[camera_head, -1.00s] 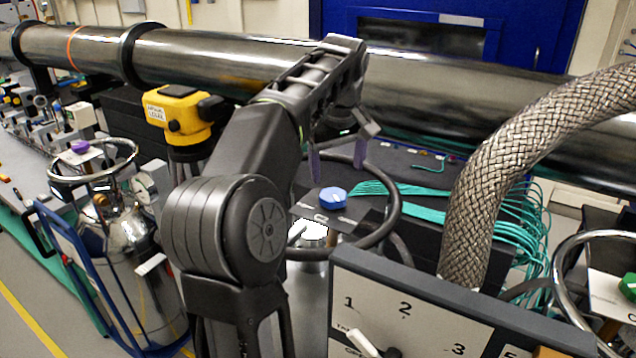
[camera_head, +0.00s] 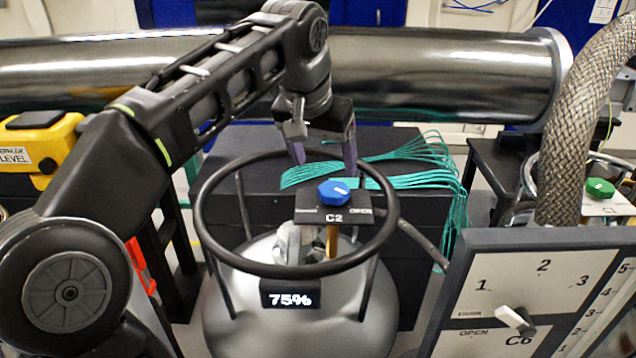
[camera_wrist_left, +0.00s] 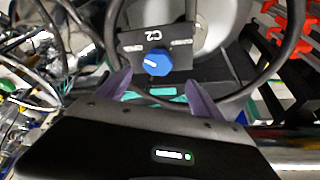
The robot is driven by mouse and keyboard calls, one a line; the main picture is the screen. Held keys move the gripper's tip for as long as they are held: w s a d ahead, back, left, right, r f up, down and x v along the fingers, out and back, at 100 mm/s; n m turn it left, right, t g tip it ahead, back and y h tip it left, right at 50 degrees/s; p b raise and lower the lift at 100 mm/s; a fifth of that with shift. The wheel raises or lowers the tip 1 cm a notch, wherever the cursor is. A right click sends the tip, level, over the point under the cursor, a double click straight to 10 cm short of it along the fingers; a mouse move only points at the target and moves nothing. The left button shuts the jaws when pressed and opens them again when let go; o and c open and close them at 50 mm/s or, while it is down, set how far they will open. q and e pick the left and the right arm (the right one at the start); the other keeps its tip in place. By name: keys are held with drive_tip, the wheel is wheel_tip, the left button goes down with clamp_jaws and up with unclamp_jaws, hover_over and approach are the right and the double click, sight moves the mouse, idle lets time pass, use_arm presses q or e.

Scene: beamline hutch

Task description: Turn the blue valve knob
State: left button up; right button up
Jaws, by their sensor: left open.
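The blue valve knob (camera_head: 333,191) sits on a dark plate marked C2 (camera_head: 306,208), on top of a silver tank (camera_head: 238,306) and inside its black ring handle (camera_head: 211,247). The knob also shows in the left wrist view (camera_wrist_left: 157,64), beyond the fingertips. My left gripper (camera_head: 325,170) is open, with its purple fingers pointing down, a little above and behind the knob and apart from it. Its fingers also show in the left wrist view (camera_wrist_left: 160,85), spread to either side below the knob. My right gripper is not in view.
A panel with a white pointer knob (camera_head: 516,321) stands at the front right, beside a thick braided hose (camera_head: 580,130). A large metal pipe (camera_head: 440,75) crosses behind. Teal cables (camera_head: 405,182) lie behind the ring. A green knob (camera_head: 600,188) is at the right.

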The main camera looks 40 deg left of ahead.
sight(334, 188)
use_arm(q)
drive_tip(key=x, duration=0.8)
drive_tip(key=shift+w+d+b, duration=0.15)
drive_tip(key=shift+d+b, duration=0.1)
drive_tip(key=shift+b, duration=0.1)
drive_tip(key=shift+r, duration=0.1)
drive_tip(key=shift+c, duration=0.2)
